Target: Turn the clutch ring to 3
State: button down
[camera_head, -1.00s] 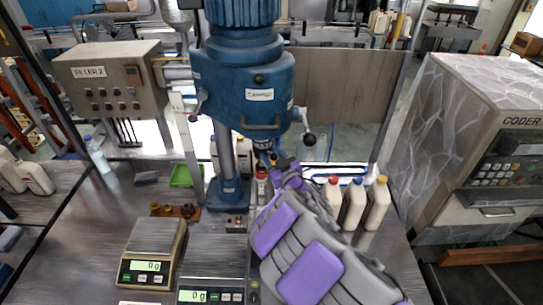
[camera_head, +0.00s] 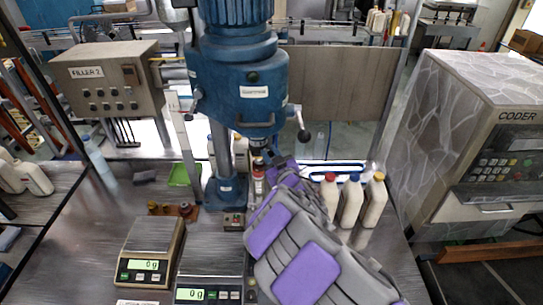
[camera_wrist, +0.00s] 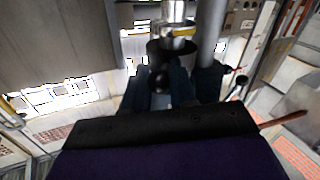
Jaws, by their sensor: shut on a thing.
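The blue capping machine (camera_head: 240,85) stands at the centre of the head view, its spindle hanging below the head. My gripper (camera_head: 272,163) is at the spindle's lower end, with my grey and purple arm reaching up from the lower right. In the wrist view, a silver cylinder with a yellow band hangs over a dark clutch ring (camera_wrist: 172,48). My gripper (camera_wrist: 165,88) is around the lower dark part there and appears shut on the ring. A round black knob shows between the fingers. The ring's numbers are not readable.
A bottle with a red cap (camera_head: 258,172) stands under the spindle, left of my gripper. Several white bottles (camera_head: 351,200) stand right of my arm. Two scales (camera_head: 150,250) are at the front left. The FILLER 2 box (camera_head: 108,80) and the coder (camera_head: 480,140) flank the capper.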

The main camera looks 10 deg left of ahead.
jog(key=m+t+h+b, duration=0.1)
jog(key=b, duration=0.2)
jog(key=s+a+m+t+h+b, duration=0.1)
jog(key=h+b, duration=0.1)
jog(key=b, duration=0.1)
jog(key=a+m+t+h+b, duration=0.1)
jog(key=m+h+b, duration=0.1)
jog(key=b, duration=0.2)
jog(key=shift+s+r, duration=0.15)
jog(key=shift+s, duration=0.15)
jog(key=c, duration=1.2)
grip_release()
jog(key=shift+a, duration=0.15)
jog(key=shift+o, duration=1.2)
jog(key=shift+w+a+f, duration=0.1)
jog(key=shift+a+f, duration=0.05)
jog(key=shift+f, duration=0.1)
